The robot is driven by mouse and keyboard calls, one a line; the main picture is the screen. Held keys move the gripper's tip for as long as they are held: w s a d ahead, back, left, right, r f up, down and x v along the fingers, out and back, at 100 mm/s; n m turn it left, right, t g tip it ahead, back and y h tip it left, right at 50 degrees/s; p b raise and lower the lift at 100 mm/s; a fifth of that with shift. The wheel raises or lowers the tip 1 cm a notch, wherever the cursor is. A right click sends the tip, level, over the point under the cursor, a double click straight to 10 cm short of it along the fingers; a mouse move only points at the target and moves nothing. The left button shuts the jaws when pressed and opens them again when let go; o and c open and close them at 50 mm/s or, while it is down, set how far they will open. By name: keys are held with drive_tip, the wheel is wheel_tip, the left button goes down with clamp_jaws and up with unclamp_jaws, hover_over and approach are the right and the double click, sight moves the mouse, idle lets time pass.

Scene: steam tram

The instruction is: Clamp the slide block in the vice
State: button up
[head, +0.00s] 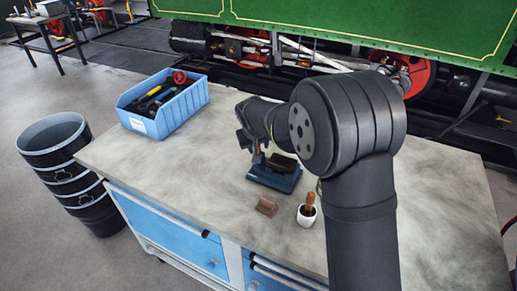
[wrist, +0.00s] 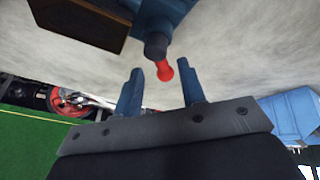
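The blue vice (head: 274,178) stands on the workbench, partly behind my arm in the head view. A dark block with a brown face, seemingly the slide block (head: 284,161), sits at the top of the vice; it also shows in the wrist view (wrist: 82,24). I cannot tell whether the jaws press on it. The vice's red-tipped handle (wrist: 164,70) lies between my gripper's fingers in the wrist view. My gripper (wrist: 162,75) is open, with visible gaps on both sides of the red tip. In the head view my gripper (head: 246,140) is beside the vice, partly hidden.
A small brown block (head: 266,207) and a white pot with a wooden-handled tool (head: 307,214) stand in front of the vice. A blue bin of tools (head: 165,105) is at the back left. The bench's left front is clear. Black buckets (head: 70,170) stand left of the bench.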

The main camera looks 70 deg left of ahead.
sight(259, 150)
drive_tip(key=v, duration=1.5)
drive_tip(key=shift+f, duration=0.1)
drive_tip(key=x, duration=1.7)
drive_tip(key=shift+w+a+f, duration=0.1)
drive_tip(key=shift+f, duration=0.05)
